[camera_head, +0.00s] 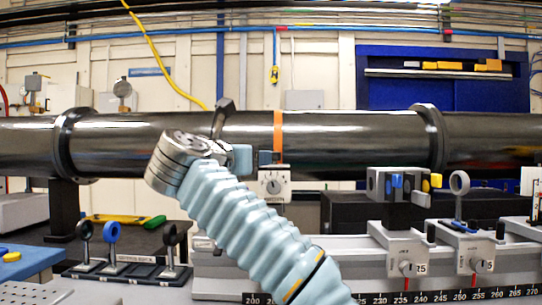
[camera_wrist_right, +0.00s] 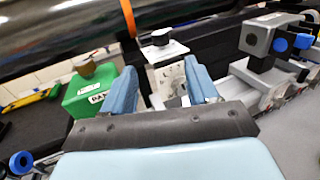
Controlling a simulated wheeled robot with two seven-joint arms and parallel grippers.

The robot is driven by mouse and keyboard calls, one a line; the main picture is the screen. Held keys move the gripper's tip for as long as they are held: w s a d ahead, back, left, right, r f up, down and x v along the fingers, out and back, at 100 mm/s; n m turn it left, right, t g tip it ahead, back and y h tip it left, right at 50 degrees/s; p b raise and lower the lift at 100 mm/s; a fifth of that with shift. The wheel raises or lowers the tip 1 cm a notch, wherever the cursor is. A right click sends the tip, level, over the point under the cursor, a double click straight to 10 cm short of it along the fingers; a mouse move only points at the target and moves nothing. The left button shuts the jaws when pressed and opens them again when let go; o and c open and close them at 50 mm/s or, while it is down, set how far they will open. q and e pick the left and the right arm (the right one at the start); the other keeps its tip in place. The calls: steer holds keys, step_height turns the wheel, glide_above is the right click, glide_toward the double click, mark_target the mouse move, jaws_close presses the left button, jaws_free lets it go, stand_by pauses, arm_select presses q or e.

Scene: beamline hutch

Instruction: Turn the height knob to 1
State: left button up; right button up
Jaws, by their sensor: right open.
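A white plate with a round dial and a dark-marked knob (camera_head: 273,186) stands below the orange band of the pipe, in the head view. I take it for the height knob; its scale is too small to read. In the right wrist view the white block (camera_wrist_right: 162,77) with a dark cap on top is seen between my fingers, and its dial is not clear. My right gripper (camera_head: 256,157) is at the top of that plate in the head view. In the wrist view my right gripper (camera_wrist_right: 163,92) has its fingers apart with nothing held. My left gripper is out of view.
A dark pipe (camera_head: 350,135) runs across above. A green box (camera_wrist_right: 90,95) stands left of the fingers. Ring holders (camera_head: 112,240) are at left.

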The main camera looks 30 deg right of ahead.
mark_target(275, 158)
steer(key=p+x, duration=0.2)
steer(key=x, duration=0.8)
steer(key=shift+w+d+r+p, duration=0.1)
steer(key=shift+w+d+p, duration=0.15)
steer(key=shift+p, duration=0.15)
steer(key=shift+w+d, duration=0.3)
steer(key=shift+d, duration=0.1)
